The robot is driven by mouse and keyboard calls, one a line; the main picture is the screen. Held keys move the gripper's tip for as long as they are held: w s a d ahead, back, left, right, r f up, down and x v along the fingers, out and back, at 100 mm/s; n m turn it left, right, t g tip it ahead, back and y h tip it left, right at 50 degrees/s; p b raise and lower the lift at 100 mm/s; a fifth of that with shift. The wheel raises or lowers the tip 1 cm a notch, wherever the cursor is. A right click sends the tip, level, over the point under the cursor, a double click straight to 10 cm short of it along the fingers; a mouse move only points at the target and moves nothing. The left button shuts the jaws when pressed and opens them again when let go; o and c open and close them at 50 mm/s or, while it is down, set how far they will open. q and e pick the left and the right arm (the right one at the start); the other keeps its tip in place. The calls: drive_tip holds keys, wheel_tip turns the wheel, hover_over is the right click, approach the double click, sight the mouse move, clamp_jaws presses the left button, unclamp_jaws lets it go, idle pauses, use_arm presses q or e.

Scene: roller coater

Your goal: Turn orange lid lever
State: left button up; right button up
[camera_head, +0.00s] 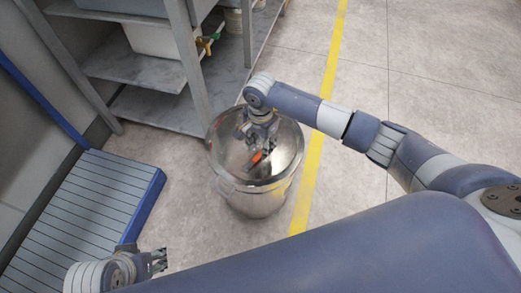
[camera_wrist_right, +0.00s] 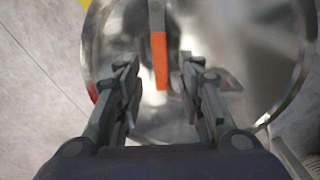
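A round shiny metal container with a metal lid (camera_head: 285,150) stands on the floor in the middle of the head view. The orange lid lever (camera_head: 257,158) lies on the lid; its orange end (camera_wrist_right: 160,60) shows in the right wrist view, with a grey part above it. My right gripper (camera_head: 256,150) is over the lid, by the lever. In the right wrist view its two fingers (camera_wrist_right: 158,65) are apart, one on each side of the lever's line, with no visible contact. My left gripper (camera_head: 160,260) is at the lower left, far from the container; its finger gap is too small to judge.
A grey metal shelf (camera_head: 135,70) with bins stands behind the container, its post close to the lid. A blue-edged slatted platform (camera_head: 90,205) lies at the left. A yellow floor line (camera_head: 322,125) runs to the right of the container. Floor on the right is clear.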

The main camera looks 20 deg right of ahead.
sight(253, 152)
drive_tip(key=shift+f, duration=1.3)
use_arm(q)
drive_tip(key=shift+f, duration=0.3)
use_arm(e)
clamp_jaws()
drive_tip(key=shift+b, duration=0.35)
drive_tip(key=n+b, duration=0.1)
drive_tip(key=w+a+n+b, duration=0.1)
drive_tip(key=shift+w+f+n, duration=0.1)
drive_tip(key=shift+n, duration=0.2)
drive_tip(key=shift+w+a+n+b, duration=0.4)
drive_tip(key=shift+n+b, duration=0.5)
drive_tip(key=shift+b, duration=0.25)
use_arm(q)
drive_tip(key=w+d+r+t+h, duration=0.1)
drive_tip(key=w+d+r+t, duration=0.2)
drive_tip(key=w+r+t, duration=0.3)
drive_tip(key=w+d+r+t+h, duration=0.2)
drive_tip(key=w+r+t, duration=0.3)
drive_tip(key=w, duration=0.6)
wheel_tip(253, 152, up, 2)
drive_tip(key=shift+d+r+m+t, duration=0.15)
drive_tip(key=shift+d+m+t, duration=0.2)
drive_tip(key=shift+d, duration=0.35)
